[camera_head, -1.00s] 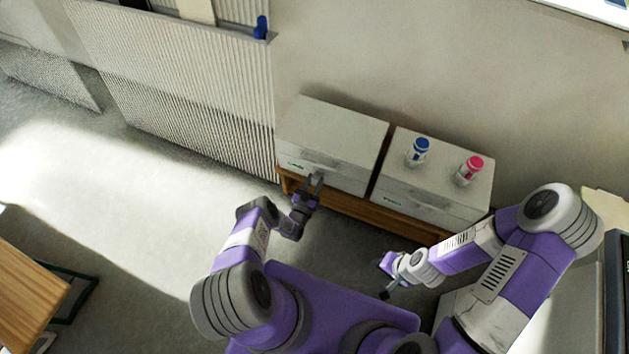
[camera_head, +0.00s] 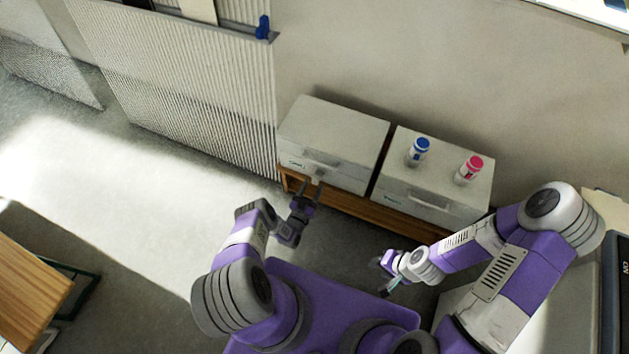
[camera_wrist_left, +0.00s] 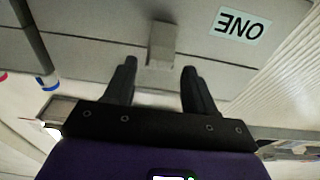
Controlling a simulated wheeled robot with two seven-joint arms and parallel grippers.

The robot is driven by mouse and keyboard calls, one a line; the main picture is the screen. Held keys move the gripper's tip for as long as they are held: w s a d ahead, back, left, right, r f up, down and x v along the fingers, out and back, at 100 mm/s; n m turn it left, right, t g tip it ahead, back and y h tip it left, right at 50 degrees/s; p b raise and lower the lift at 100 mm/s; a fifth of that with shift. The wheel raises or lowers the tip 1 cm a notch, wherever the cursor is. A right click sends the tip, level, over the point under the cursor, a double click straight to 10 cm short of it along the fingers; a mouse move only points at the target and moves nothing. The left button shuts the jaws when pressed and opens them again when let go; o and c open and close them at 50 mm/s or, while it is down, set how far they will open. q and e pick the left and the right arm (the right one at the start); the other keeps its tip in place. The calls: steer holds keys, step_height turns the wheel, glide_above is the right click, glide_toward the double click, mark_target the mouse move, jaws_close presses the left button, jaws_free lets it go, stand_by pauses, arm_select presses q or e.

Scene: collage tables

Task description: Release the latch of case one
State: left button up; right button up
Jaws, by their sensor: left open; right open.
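Case one (camera_head: 335,138) is the left white case on the low wooden stand. Its label "ONE" (camera_wrist_left: 241,25) shows upside down in the left wrist view. The latch (camera_wrist_left: 162,45) is a small grey block on the case front, in line with the gap between my left fingers. It shows at the front's lower edge in the head view (camera_head: 318,177). My left gripper (camera_head: 310,186) is open and empty, just in front of the latch; its fingers (camera_wrist_left: 159,80) stop short of the latch's top. My right gripper (camera_head: 386,274) is open, low and away from the cases.
A second white case (camera_head: 434,190) stands to the right, with a blue-capped bottle (camera_head: 417,152) and a pink-capped bottle (camera_head: 468,170) on it. The wooden stand (camera_head: 345,206) is below. A ribbed panel (camera_head: 190,95) is left of the cases.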

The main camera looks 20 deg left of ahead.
arm_select(q)
steer(key=s, duration=0.4)
steer(key=shift+s+a+f, duration=0.1)
steer(key=shift+f, duration=0.1)
stand_by(0.3)
steer(key=w+r+g, duration=0.1)
steer(key=w+g+p, duration=0.1)
steer(key=w+r+n+g+p, duration=0.1)
steer(key=shift+w+d+r+g, duration=0.25)
steer(key=shift+w+r+g, duration=0.05)
steer(key=shift+g, duration=0.1)
steer(key=s+d+r+g+h+p, duration=0.1)
steer(key=s+d+r+g+p, duration=0.1)
steer(key=s+d+r+g, duration=0.2)
steer(key=s+d+r+n+g+h+p, duration=0.1)
steer(key=s+d+r+g, duration=0.3)
steer(key=s+r, duration=0.6)
steer(key=s+d+r+n+g+h+p, duration=0.1)
steer(key=s+d+r+g+p, duration=0.2)
steer(key=s+r+g, duration=0.4)
steer(key=shift+s+d+r+h, duration=0.3)
steer(key=shift+s+d+r, duration=0.25)
steer(key=shift+s, duration=0.45)
steer(key=shift+a, duration=0.1)
